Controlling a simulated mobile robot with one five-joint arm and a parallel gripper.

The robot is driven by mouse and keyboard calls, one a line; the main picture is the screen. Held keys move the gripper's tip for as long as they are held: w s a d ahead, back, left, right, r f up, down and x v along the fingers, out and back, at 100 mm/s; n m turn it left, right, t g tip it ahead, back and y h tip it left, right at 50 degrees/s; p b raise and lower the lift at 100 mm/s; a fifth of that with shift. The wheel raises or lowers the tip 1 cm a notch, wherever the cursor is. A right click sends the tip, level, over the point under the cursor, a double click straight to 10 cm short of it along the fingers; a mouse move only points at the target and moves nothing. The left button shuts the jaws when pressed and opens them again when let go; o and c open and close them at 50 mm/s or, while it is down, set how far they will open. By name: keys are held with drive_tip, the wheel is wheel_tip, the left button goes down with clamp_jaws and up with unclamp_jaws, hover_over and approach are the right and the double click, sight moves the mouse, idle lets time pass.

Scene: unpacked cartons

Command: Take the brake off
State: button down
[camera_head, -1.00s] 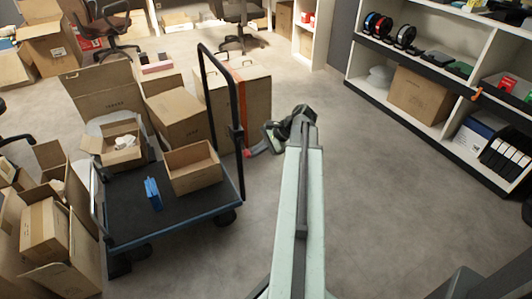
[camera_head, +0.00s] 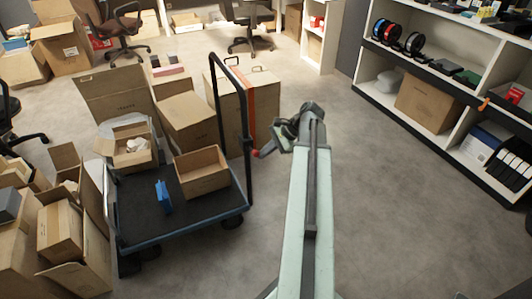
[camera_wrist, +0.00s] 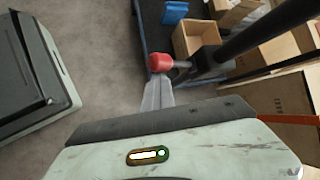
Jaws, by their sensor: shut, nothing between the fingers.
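The brake is a short lever with a red knob (camera_wrist: 160,62) on a dark bracket on the trolley's handle post (camera_wrist: 255,40). In the head view the red knob (camera_head: 256,153) is small, low on the right side of the black handle (camera_head: 246,120). My gripper (camera_wrist: 158,82) is shut and empty, its grey fingers pointing at the knob. The fingertips appear right at the knob's near side; I cannot tell whether they touch it. In the head view my gripper (camera_head: 266,149) is just right of the knob, partly hidden by my wrist.
The trolley deck (camera_head: 150,215) carries an open carton (camera_head: 203,180) and a blue item (camera_head: 163,196). Tall cartons (camera_head: 262,105) stand behind the handle. More cartons (camera_head: 62,235) crowd the left. A shelf unit (camera_head: 440,128) stands right; the floor between is clear.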

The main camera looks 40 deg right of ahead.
drive_tip(key=shift+r, duration=0.1)
drive_tip(key=shift+w+r+p, duration=0.1)
drive_tip(key=shift+r+p, duration=0.55)
drive_tip(key=shift+p, duration=0.2)
wheel_tip(320, 180, down, 3)
drive_tip(key=s+d+b, duration=0.2)
drive_tip(key=s+b, duration=0.1)
drive_tip(key=w+d+r+p, duration=0.2)
drive_tip(key=d+r+p, duration=0.4)
drive_tip(key=r+p, duration=0.1)
drive_tip(key=shift+w+d, duration=0.25)
drive_tip(key=shift+w, duration=0.15)
